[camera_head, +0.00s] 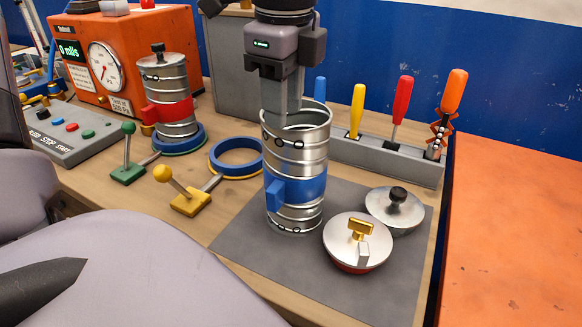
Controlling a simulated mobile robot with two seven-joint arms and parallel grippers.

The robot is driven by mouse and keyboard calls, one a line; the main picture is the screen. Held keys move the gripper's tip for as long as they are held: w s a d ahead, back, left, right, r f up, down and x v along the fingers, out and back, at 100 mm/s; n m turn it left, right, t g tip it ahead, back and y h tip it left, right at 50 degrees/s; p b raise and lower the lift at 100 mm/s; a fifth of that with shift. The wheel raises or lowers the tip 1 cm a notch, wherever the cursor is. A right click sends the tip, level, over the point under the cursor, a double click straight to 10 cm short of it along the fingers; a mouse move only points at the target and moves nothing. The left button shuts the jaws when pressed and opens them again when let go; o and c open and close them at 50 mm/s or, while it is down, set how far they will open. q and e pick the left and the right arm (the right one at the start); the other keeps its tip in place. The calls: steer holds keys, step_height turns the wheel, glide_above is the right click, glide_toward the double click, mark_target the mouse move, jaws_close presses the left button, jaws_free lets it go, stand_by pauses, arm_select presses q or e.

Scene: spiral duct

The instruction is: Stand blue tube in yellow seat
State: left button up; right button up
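The blue tube (309,160), a metal cylinder with a blue band and a blue side block, stands upright on the grey mat (250,245). My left gripper (289,108) is above it, pointing down. Its fingers reach into or against the tube's open top. Whether they are shut on the wall is hidden. The yellow seat (231,172) is a blue-topped ring with a yellow lower edge, left of the tube and empty. A yellow lever base (190,202) with a ball-ended lever joins it. My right gripper is not in view.
A red-banded tube (172,97) stands in a green-edged ring at left, beside a green lever (128,152). Two lids (347,255) (408,214) lie on the mat. A grey rack (385,157) holds several tools. An orange gauge box (92,62) stands at back left.

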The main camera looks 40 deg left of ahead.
mark_target(276, 178)
arm_select(q)
step_height(276, 178, down, 8)
steer(key=s+g+p, duration=0.1)
jaws_close()
stand_by(0.5)
steer(key=shift+s, duration=0.1)
stand_by(1.2)
